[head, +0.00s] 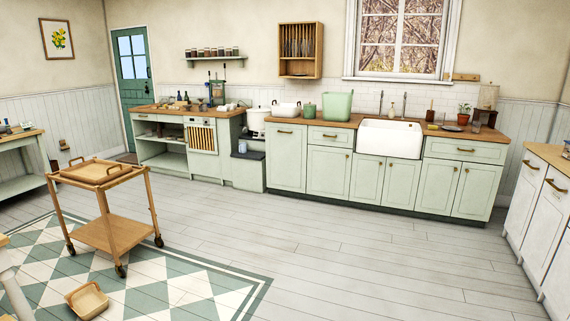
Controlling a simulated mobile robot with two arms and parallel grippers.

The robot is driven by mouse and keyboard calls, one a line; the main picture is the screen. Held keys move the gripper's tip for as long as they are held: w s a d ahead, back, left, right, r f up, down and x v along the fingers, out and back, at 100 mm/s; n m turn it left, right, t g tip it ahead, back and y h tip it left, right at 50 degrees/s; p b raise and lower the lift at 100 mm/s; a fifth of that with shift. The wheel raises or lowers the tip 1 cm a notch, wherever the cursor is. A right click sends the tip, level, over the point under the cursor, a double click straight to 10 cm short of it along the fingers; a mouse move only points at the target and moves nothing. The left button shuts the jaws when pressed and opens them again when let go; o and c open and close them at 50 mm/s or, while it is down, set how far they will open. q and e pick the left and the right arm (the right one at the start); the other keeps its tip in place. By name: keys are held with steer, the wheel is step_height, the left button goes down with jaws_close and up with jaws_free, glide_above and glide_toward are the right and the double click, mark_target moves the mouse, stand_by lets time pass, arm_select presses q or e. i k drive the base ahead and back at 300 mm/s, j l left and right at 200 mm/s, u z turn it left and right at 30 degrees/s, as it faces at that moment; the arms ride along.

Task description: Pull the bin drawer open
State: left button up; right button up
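No front is marked as the bin drawer, so I cannot tell for sure which one it is. A tall pale green front (286,160) with one horizontal brass handle near its top stands at the left end of the sink counter; it is shut. Two tall white fronts with similar handles, a nearer one (562,225) and a farther one (524,195), stand at the right edge and look shut. Neither of my grippers shows in the head view.
A wooden trolley (112,233) stands at the left on a checkered floor patch, with a basket (87,300) on the floor near it. A low grey-green step unit (248,172) adjoins the green front's left side. The plank floor (300,245) in the middle is clear.

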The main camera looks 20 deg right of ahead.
mark_target(286, 144)
steer(key=i+z, duration=0.1)
steer(key=z, duration=0.45)
steer(key=i, duration=5.05)
steer(key=l, duration=0.1)
